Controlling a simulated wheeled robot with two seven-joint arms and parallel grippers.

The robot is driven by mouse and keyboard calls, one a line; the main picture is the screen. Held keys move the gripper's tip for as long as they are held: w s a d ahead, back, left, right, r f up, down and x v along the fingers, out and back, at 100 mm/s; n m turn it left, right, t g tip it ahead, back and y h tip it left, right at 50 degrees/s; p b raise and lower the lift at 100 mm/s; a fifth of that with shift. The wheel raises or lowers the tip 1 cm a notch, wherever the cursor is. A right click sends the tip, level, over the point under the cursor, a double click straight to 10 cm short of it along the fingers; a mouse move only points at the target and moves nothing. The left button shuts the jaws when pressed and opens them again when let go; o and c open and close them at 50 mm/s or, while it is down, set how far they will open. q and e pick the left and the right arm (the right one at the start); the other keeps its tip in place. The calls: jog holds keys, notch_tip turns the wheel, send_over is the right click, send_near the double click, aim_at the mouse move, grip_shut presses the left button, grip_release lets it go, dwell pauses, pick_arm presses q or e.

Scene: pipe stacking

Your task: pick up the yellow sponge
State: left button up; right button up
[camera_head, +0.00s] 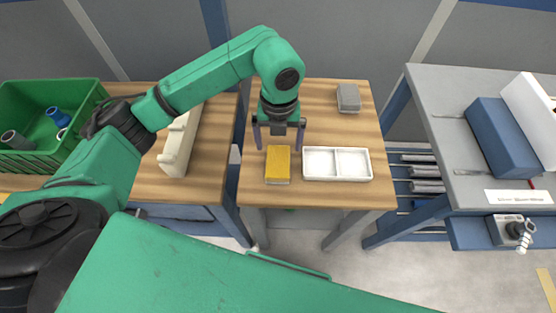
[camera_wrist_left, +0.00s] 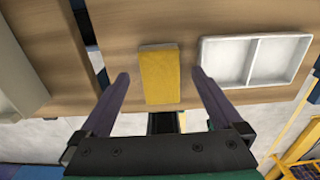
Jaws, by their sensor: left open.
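The yellow sponge (camera_head: 277,163) lies flat on the middle wooden table, just left of a white two-compartment tray (camera_head: 337,149). My left gripper (camera_head: 279,146) is open and points down above the table at the sponge's far end, its fingers spread wider than the sponge. In the left wrist view the sponge (camera_wrist_left: 160,76) shows between and beyond the two fingertips of the left gripper (camera_wrist_left: 158,78), with nothing held. The white tray also shows there (camera_wrist_left: 243,62). My right gripper is not in view.
A grey block (camera_head: 348,97) lies at the table's back right. A cream rack (camera_head: 178,148) stands on the left table beside a green crate (camera_head: 62,100) holding pipe pieces. A grey workbench (camera_head: 450,115) with a blue block is at right. Gaps separate the tables.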

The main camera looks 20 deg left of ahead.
pick_arm(q)
jog(key=f, duration=0.1)
jog(key=f+p, duration=0.1)
jog(key=f, duration=0.3)
jog(key=shift+s+f+p, duration=0.15)
jog(key=shift+s+p, duration=0.1)
jog(key=shift+p, duration=0.1)
jog(key=shift+f, duration=0.15)
jog(key=c, duration=1.3)
jog(key=shift+o, duration=0.2)
notch_tip(320, 180, up, 12)
jog(key=r+b, duration=0.1)
jog(key=b, duration=0.1)
notch_tip(320, 180, up, 7)
jog(key=p, duration=0.1)
send_over(278, 154)
jog(key=shift+r, duration=0.1)
